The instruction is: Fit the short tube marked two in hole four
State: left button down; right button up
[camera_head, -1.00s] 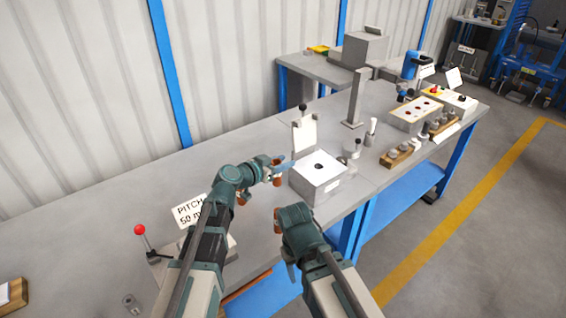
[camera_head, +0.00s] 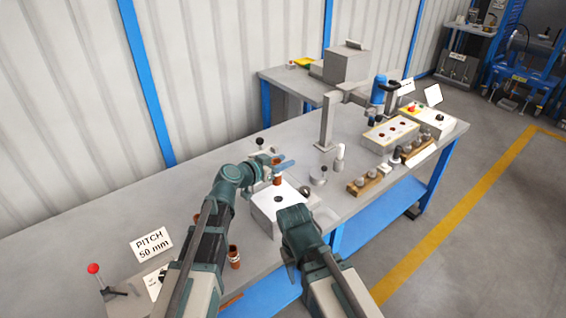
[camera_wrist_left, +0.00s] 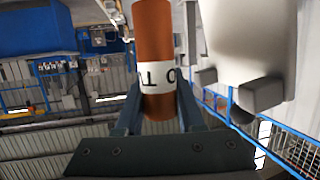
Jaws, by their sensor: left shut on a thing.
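My left gripper (camera_head: 272,166) is shut on a brown-orange short tube (camera_head: 277,178). In the left wrist view the tube (camera_wrist_left: 155,45) stands between the two fingers, with a white band of partly visible black letters. In the head view it hangs upright, above or just behind a grey block with a dark hole (camera_head: 278,199); I cannot tell the gap. A white-topped box with several reddish holes (camera_head: 385,138) stands further right; its hole numbers are unreadable. My right gripper (camera_head: 293,262) is mostly hidden by its own wrist, so its jaws cannot be judged.
Another brown tube (camera_head: 234,260) stands near the front edge beside my left arm. A "PITCH 50 mm" sign (camera_head: 152,244) and a red-knobbed lever (camera_head: 94,270) are at left. A grey post (camera_head: 327,122), a white bottle (camera_head: 339,158) and wooden racks (camera_head: 369,183) stand at right.

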pick_arm(q)
jog(key=shift+w+d+r, duration=0.15)
jog(key=shift+d, duration=0.1)
jog(key=shift+a, duration=0.1)
jog(key=b, duration=0.6)
send_over(284, 195)
notch_tip(284, 195, down, 6)
jog(key=shift+w+r, duration=0.1)
jog(key=shift+f+b, duration=3.7)
jog(key=shift+f, duration=0.05)
dwell(0.8)
jog(key=shift+c, duration=2.2)
grip_release()
